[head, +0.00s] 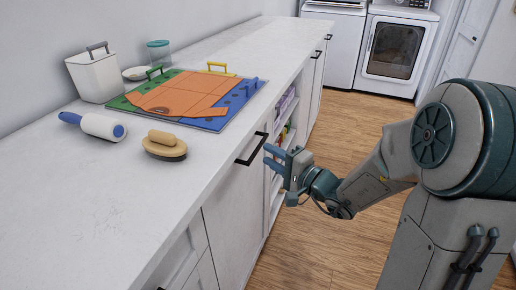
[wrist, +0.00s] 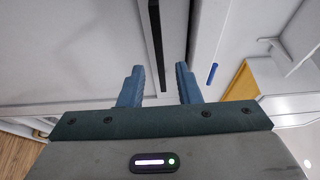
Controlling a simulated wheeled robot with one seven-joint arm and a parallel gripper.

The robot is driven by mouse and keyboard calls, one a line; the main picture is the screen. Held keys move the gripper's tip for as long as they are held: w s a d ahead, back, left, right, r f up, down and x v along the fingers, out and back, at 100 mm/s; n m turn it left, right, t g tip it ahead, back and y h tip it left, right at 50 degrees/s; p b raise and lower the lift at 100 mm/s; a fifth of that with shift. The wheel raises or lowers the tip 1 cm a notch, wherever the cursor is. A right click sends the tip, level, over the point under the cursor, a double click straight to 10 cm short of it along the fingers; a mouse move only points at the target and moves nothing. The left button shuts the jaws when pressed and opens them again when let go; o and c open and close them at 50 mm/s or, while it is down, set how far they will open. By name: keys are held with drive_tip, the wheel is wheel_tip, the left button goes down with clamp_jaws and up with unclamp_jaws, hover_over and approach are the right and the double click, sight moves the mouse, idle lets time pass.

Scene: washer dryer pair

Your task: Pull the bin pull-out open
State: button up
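The bin pull-out front, taken to be the white panel (head: 232,215) under the counter, appears closed. Its black bar handle (head: 251,149) is near the top edge. My gripper (head: 270,157) is just to the right of the handle in the head view, with its blue fingers pointing at the cabinet. In the wrist view the handle (wrist: 155,40) runs between the two spread fingers of my gripper (wrist: 158,82). The gripper is open. I cannot tell whether either finger touches the handle.
The white counter (head: 90,200) holds a lint roller (head: 93,126), a brush (head: 165,146), a colourful board (head: 180,98) and a white bin (head: 95,75). Open shelves (head: 283,125) stand beyond the panel. The wooden floor (head: 345,125) is clear beside the cabinets.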

sight(259, 149)
drive_tip(key=x, duration=0.5)
drive_tip(key=shift+w+a, duration=0.1)
drive_tip(key=shift+w, duration=0.05)
clamp_jaws()
